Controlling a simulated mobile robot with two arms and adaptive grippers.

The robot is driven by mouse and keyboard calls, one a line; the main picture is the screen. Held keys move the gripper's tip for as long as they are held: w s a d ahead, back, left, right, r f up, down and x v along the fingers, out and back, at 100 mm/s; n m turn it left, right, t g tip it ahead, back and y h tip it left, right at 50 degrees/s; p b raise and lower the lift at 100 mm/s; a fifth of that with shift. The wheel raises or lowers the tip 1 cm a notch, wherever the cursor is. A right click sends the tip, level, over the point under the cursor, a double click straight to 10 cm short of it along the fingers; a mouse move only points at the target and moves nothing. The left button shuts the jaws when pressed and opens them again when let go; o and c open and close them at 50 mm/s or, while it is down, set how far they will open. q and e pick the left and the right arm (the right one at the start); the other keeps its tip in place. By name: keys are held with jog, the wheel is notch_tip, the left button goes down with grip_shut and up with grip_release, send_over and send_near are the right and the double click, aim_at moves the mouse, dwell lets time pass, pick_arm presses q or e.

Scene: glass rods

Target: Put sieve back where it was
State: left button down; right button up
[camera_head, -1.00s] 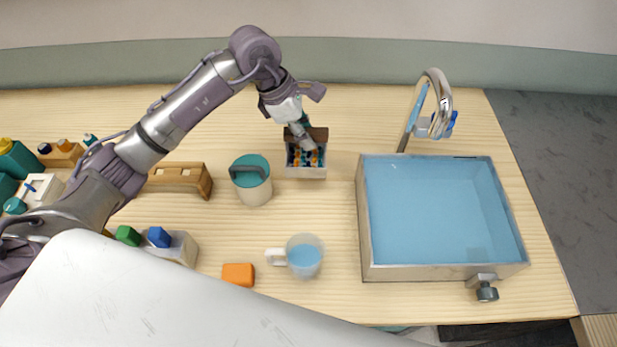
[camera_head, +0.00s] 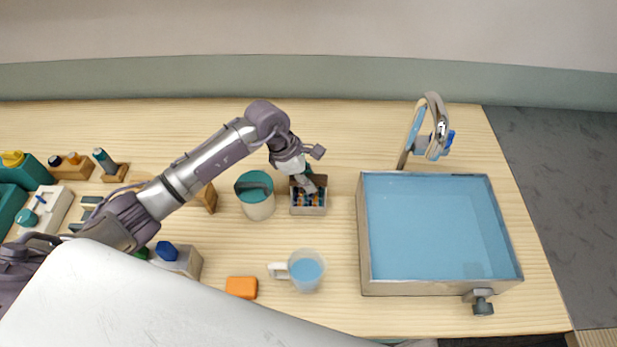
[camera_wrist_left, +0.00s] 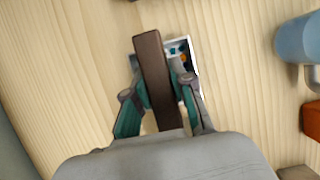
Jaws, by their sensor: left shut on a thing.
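What I take for the sieve is a small pale-rimmed box (camera_head: 308,210) with a brown bar at its back and dark, blue and orange spots inside. My left gripper (camera_head: 304,183) is over the back of it. In the left wrist view, the left gripper's fingers (camera_wrist_left: 157,98) are shut on the brown bar (camera_wrist_left: 152,62). Part of the box (camera_wrist_left: 184,46) shows beyond the bar there. The bar and fingers hide much of it. I cannot tell whether it touches the table. My right gripper is not in view.
A teal-lidded canister (camera_head: 257,207) stands close left of the box. A jug (camera_head: 307,272) with blue contents and an orange block (camera_head: 241,287) are in front. A blue-floored sink (camera_head: 435,230) with a tap (camera_head: 440,125) is at right. Bare table lies behind the box.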

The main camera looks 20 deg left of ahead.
pick_arm(q)
jog(key=shift+f, duration=0.15)
jog(key=c, duration=1)
grip_release()
jog(key=shift+r, duration=0.2)
jog(key=b+v, duration=0.3)
jog(key=v, duration=0.8)
jog(key=shift+s+a+r, duration=0.1)
jog(key=shift+a+r, duration=0.1)
jog(key=shift+r, duration=0.25)
